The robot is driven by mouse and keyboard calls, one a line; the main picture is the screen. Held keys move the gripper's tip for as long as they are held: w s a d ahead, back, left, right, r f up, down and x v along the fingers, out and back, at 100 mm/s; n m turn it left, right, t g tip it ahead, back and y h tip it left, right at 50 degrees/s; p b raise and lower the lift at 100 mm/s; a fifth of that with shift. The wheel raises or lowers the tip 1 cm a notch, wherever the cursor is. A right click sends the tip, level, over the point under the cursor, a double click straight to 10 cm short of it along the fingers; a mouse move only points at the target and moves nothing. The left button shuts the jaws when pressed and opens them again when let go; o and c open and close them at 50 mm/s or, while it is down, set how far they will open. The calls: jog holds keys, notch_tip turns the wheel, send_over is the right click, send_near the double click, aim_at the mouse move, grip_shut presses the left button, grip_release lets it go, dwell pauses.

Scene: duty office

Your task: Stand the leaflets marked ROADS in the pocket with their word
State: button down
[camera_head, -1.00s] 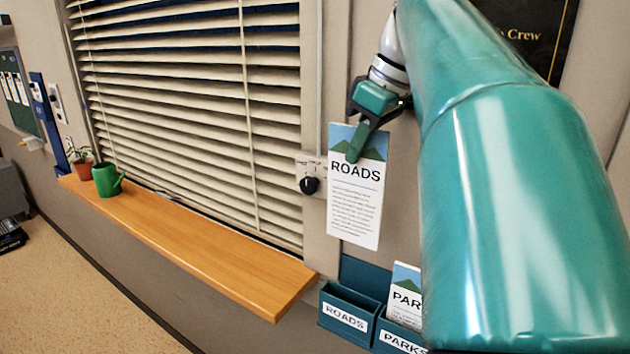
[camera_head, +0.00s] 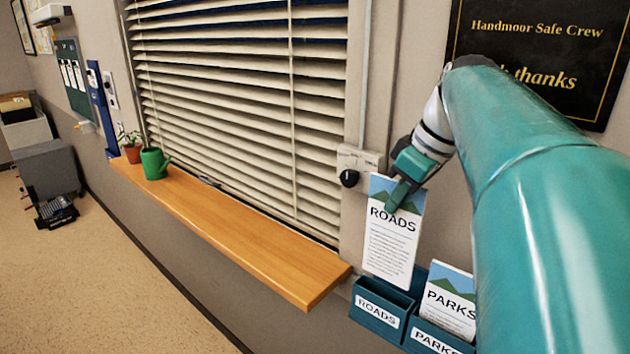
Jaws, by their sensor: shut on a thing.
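My gripper (camera_head: 402,190) is shut on the top part of the leaflets marked ROADS (camera_head: 388,249). They are white with a blue and green picture at the top, and hang nearly upright. Their lower edge is at the pocket labelled ROADS (camera_head: 379,308), a dark teal wall pocket at the lower right. The lower edge seems to overlap the pocket's opening; I cannot tell whether it is inside or just above. The pocket labelled PARKS (camera_head: 434,337) is to its right and holds leaflets marked PARKS (camera_head: 450,303). My arm hides the area further right.
A wooden sill (camera_head: 239,242) under the blinds ends just left of the pockets. A black knob (camera_head: 349,178) on a wall plate is close left of my gripper. A green watering can (camera_head: 154,164) and a potted plant (camera_head: 132,149) stand at the sill's far end.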

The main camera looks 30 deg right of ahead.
jog(key=shift+f, duration=5.15)
jog(key=c, duration=1.5)
grip_release()
jog(key=v, duration=1.4)
jog(key=a+f+m, duration=0.2)
jog(key=a+f, duration=0.8)
jog(key=a, duration=0.2)
jog(key=a+f+m+t+h, duration=0.1)
jog(key=a+f+m, duration=0.1)
jog(key=a+f, duration=0.7)
jog(key=a, duration=0.3)
jog(key=shift+w+a+f+h, duration=0.3)
jog(key=shift+w+a+f, duration=0.1)
